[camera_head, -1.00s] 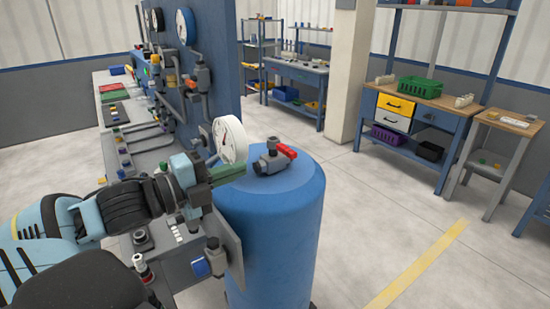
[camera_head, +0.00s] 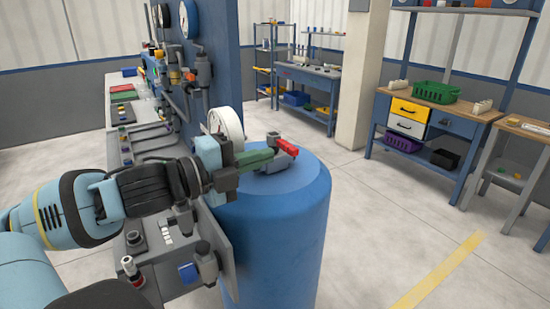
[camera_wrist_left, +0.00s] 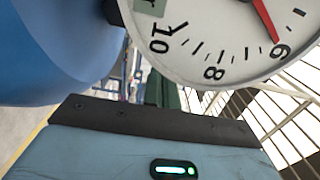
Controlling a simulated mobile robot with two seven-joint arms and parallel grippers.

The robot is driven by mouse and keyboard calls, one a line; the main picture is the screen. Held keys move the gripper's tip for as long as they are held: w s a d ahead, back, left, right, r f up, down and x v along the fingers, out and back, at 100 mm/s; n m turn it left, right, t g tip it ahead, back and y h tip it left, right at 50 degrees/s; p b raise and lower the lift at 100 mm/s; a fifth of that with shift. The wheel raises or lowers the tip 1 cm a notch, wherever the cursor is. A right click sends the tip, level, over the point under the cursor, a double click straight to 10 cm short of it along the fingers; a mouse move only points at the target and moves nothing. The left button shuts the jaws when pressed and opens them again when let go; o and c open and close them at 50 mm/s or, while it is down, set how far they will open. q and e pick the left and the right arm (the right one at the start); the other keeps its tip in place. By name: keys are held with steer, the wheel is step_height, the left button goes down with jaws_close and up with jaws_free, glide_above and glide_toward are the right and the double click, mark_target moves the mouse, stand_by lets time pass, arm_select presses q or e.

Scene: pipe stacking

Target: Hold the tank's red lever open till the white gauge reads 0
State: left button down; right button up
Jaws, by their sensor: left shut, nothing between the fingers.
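The blue tank (camera_head: 275,235) stands upright in the middle of the head view. On its top sits a grey valve with a red lever (camera_head: 288,147). My left gripper (camera_head: 268,155) reaches in from the left, its green fingers shut and empty, with tips beside the valve near the lever. I cannot tell whether they touch it; the fingers hide part of the valve. The white gauge (camera_head: 227,123) stands behind the gripper, its face turned mostly away. In the left wrist view, the white gauge (camera_wrist_left: 215,35) shows upside down, its red needle pointing near 6. My right gripper is out of view.
A grey panel (camera_head: 215,245) with fittings stands left of the tank, below my arm. A blue wall with pipes and gauges (camera_head: 215,50) rises behind. The floor right of the tank is clear up to the workbench (camera_head: 425,120).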

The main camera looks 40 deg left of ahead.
mark_target(282, 144)
arm_select(q)
steer(key=shift+w+d+f, duration=0.1)
steer(key=shift+w, duration=0.2)
steer(key=shift+w+d, duration=0.1)
steer(key=shift+w, duration=0.15)
steer(key=shift+w+d+b, duration=0.15)
steer(key=shift+w+b, duration=0.2)
steer(key=shift+w, duration=0.05)
steer(key=shift+w+d, duration=0.1)
steer(key=shift+w, duration=0.05)
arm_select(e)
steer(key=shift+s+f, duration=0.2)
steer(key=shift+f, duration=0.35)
arm_select(q)
steer(key=shift+w, duration=0.1)
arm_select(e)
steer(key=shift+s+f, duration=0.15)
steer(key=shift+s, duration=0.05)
